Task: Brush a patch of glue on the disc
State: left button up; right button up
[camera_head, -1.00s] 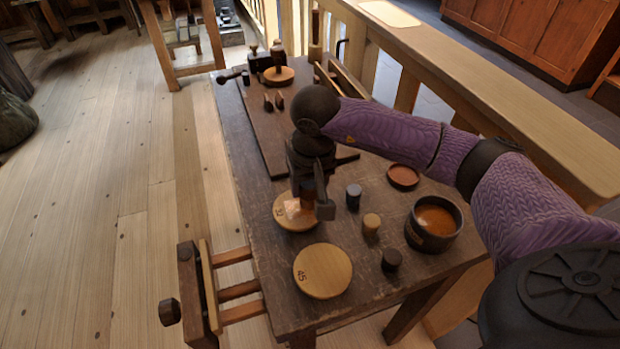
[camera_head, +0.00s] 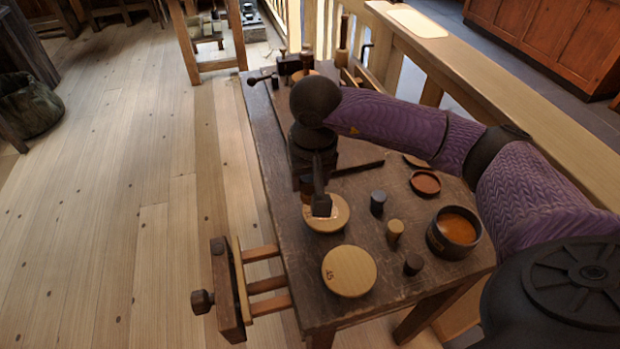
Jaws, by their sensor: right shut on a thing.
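A round pale wooden disc (camera_head: 341,218) lies on the workbench below my right gripper (camera_head: 318,195). A lighter, pinkish wet-looking patch shows on the disc, partly covered by the gripper. My right gripper points down just above the disc and is shut on a brush, of which only a little brown shows between the fingers. The brush tip is hidden, so I cannot tell if it touches the disc. A second disc (camera_head: 349,271), marked 45, lies nearer. A dark pot (camera_head: 436,240) of orange-brown glue (camera_head: 458,228) stands at the right. My left gripper is out of view.
Small turned pegs, one dark (camera_head: 378,203), one light (camera_head: 395,230) and one low and dark (camera_head: 413,265), stand between the discs and the pot. A reddish dish (camera_head: 425,183) lies behind the pot. A wooden vise (camera_head: 228,290) juts from the bench's left side.

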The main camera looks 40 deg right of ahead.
jog(key=shift+r+p, duration=1.1)
jog(key=shift+r, duration=0.6)
